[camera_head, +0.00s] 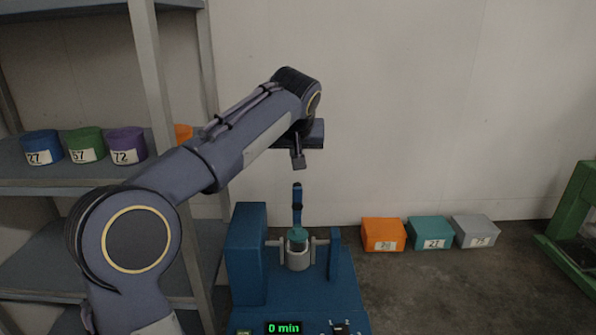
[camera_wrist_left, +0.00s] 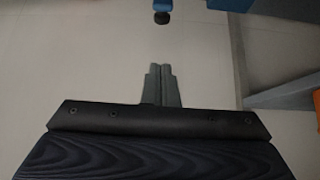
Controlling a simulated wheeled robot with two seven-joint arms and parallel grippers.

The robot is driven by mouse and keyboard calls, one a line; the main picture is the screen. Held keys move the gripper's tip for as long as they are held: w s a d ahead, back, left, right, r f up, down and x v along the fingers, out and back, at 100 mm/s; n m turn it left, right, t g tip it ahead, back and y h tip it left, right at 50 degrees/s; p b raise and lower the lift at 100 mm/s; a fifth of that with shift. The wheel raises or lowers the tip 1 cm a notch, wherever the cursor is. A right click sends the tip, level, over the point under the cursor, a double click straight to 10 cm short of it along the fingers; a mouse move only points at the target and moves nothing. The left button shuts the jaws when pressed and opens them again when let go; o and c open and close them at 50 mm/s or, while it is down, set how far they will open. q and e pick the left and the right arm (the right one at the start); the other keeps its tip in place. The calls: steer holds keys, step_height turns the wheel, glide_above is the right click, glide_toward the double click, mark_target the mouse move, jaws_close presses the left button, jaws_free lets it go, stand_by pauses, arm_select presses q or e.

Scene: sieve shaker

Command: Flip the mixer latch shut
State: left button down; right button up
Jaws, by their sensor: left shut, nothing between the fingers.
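The mixer (camera_head: 248,258) is a blue machine at the bottom centre of the head view. Between its uprights a grey cup holder (camera_head: 298,260) carries a teal piece (camera_head: 298,235). The latch (camera_head: 297,207), a blue lever with a dark tip, stands upright above it, so it looks raised. My left gripper (camera_head: 299,164) is above the latch, pointing down and apart from it. In the left wrist view the fingers (camera_wrist_left: 161,72) are together with nothing between them. A blue part with a dark knob (camera_wrist_left: 161,16), probably the latch tip, shows ahead of them.
A shelf (camera_head: 160,80) at the left holds blue, green and purple round containers (camera_head: 85,145). Orange (camera_head: 383,234), teal (camera_head: 430,232) and grey (camera_head: 475,231) boxes sit on the floor by the wall. A green frame (camera_head: 575,215) stands far right. The mixer display (camera_head: 284,328) reads "0 min".

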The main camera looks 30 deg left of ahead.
mark_target(298, 184)
arm_select(q)
steer(key=shift+w+a+r+y, duration=0.15)
steer(key=shift+w+r+y, duration=0.15)
steer(key=shift+w+r, duration=0.25)
steer(key=shift+w+f, duration=0.1)
steer(key=f, duration=0.3)
steer(key=w+a+f, duration=0.1)
steer(key=f, duration=0.2)
steer(key=w+f, duration=0.1)
steer(key=f, duration=0.2)
steer(key=shift+w+a, duration=0.15)
steer(key=shift+a, duration=0.1)
steer(key=shift+f, duration=0.1)
